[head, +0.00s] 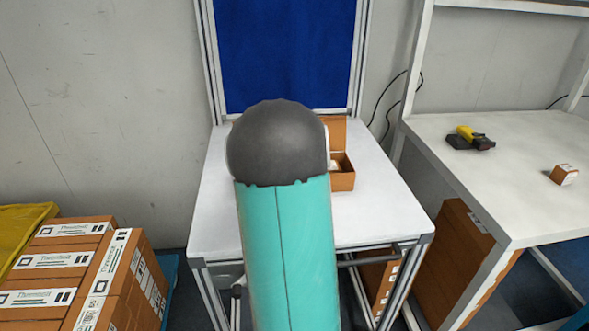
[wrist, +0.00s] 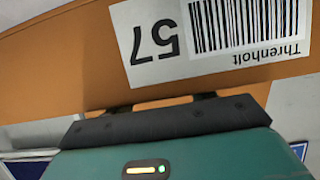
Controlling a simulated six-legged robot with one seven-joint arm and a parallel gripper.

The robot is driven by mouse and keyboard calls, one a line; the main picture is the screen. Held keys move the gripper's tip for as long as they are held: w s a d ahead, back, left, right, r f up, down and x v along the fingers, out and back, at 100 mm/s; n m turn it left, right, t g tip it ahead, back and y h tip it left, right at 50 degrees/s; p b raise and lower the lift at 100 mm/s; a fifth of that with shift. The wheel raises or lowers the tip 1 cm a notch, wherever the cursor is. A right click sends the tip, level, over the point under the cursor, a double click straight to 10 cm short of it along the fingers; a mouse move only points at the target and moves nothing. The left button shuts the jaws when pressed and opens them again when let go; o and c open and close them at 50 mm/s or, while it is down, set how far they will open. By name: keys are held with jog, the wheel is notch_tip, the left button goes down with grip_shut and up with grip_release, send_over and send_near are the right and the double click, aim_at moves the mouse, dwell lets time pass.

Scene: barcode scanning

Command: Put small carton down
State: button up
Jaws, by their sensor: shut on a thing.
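The small carton (wrist: 95,75) is orange-brown and fills the upper part of the wrist view. It bears a white label with a barcode, "57" and "Threnholt", all upside down. My gripper (wrist: 178,101) is shut on the carton, its dark fingertips against the carton's lower edge. In the head view my own arm hides the gripper and the held carton. The white table (head: 383,215) stands below and behind my arm. Whether the carton touches a surface cannot be told.
An open brown box (head: 343,181) stands on the white table, partly behind my arm. The right table (head: 520,200) carries a yellow-black scanner (head: 470,138) and another small carton (head: 563,174). Stacked labelled cartons (head: 80,262) stand at left. A blue panel (head: 285,50) rises behind the table.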

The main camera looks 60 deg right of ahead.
jog(key=shift+f, duration=0.25)
jog(key=o, duration=1.1)
jog(key=shift+f, duration=0.1)
